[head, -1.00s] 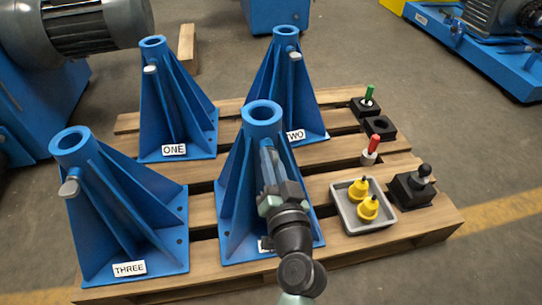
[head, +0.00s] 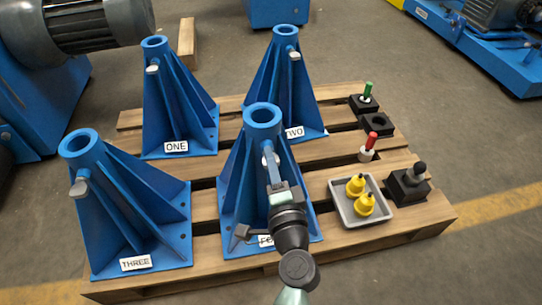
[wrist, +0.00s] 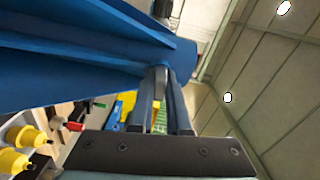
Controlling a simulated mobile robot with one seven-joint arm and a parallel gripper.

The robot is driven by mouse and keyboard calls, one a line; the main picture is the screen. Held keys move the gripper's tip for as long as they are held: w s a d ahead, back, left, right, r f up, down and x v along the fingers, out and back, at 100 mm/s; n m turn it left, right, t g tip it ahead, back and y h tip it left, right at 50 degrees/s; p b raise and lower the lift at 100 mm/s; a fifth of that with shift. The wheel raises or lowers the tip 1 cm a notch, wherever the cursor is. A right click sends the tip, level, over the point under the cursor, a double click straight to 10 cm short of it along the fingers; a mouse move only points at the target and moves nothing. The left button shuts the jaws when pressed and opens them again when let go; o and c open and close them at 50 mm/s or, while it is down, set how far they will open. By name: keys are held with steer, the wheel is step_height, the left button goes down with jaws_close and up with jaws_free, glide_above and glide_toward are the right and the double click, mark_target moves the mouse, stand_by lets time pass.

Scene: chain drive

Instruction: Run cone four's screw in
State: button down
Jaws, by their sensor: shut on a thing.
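Cone four (head: 235,190) is the blue ribbed cone at the front centre of the pallet, its label partly covered by my arm. Its open round top faces up. My gripper (head: 271,168) reaches up to the cone's near side just below the top collar. It is shut on the pale head of cone four's screw (head: 267,158). In the wrist view, the two fingers (wrist: 160,105) close around the grey screw head (wrist: 160,74) beside the blue cone wall (wrist: 80,50). The screw's shank and how deep it sits are hidden.
Cones one (head: 168,110), two (head: 287,85) and three (head: 110,220) stand around it on the wooden pallet (head: 420,220). To the right are a grey tray (head: 348,218) with yellow pieces, black blocks (head: 408,188), and red (head: 371,140) and green (head: 368,90) pegs.

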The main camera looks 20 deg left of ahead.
steer(key=shift+f+m, duration=0.1)
steer(key=shift+m, duration=0.8)
steer(key=shift+p, duration=0.3)
steer(key=c, duration=0.9)
jaws_free()
steer(key=shift+s, duration=0.1)
steer(key=p+v, duration=0.2)
steer(key=v, duration=1.1)
